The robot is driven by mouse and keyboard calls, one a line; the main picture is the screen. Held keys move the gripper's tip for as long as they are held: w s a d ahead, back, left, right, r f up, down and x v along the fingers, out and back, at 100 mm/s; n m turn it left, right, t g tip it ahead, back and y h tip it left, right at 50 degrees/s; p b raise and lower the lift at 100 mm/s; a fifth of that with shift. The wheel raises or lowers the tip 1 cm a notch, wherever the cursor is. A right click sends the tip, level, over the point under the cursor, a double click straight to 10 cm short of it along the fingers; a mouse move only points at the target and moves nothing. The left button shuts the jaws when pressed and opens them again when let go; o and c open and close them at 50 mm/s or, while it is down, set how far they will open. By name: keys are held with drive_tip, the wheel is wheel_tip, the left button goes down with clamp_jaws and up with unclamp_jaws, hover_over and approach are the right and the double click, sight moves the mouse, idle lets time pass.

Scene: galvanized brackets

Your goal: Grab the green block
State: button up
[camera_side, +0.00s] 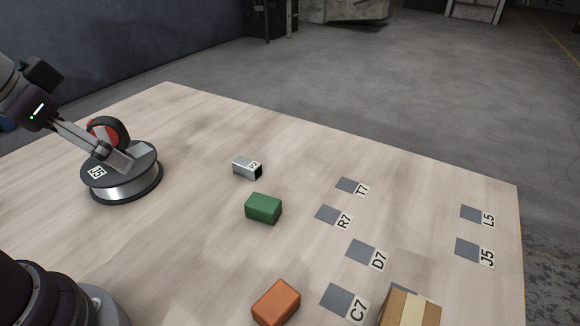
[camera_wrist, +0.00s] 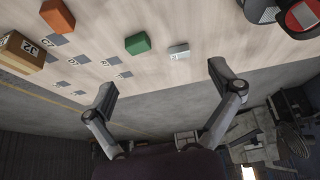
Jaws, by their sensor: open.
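The green block (camera_side: 263,208) lies on the wooden table near its middle, in front of a small metal bracket (camera_side: 247,167) in the side view. In the wrist view the green block (camera_wrist: 138,43) shows above the space between my fingers, left of the bracket (camera_wrist: 179,51). My gripper (camera_wrist: 162,78) is open, with its two fingers wide apart and nothing between them. In the side view my gripper (camera_side: 118,158) is at the left, well apart from the green block, and overlaps a round turntable in the picture.
The turntable (camera_side: 123,190) is labelled J5; a red and black round object (camera_side: 108,130) shows at it. An orange block (camera_side: 276,303) and a cardboard box (camera_side: 410,308) are at the front. Grey squares with labels mark the right side.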

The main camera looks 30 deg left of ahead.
drive_tip(key=shift+c, duration=0.2)
drive_tip(key=shift+c, duration=1.4)
drive_tip(key=m+g+h, duration=0.4)
drive_tip(key=m+g, duration=0.1)
drive_tip(key=m, duration=1.1)
hover_over(262, 202)
drive_tip(key=a, duration=0.4)
wheel_tip(262, 202, down, 11)
drive_tip(key=x, duration=1)
drive_tip(key=shift+s+d, duration=0.2)
drive_tip(key=shift+d, duration=0.15)
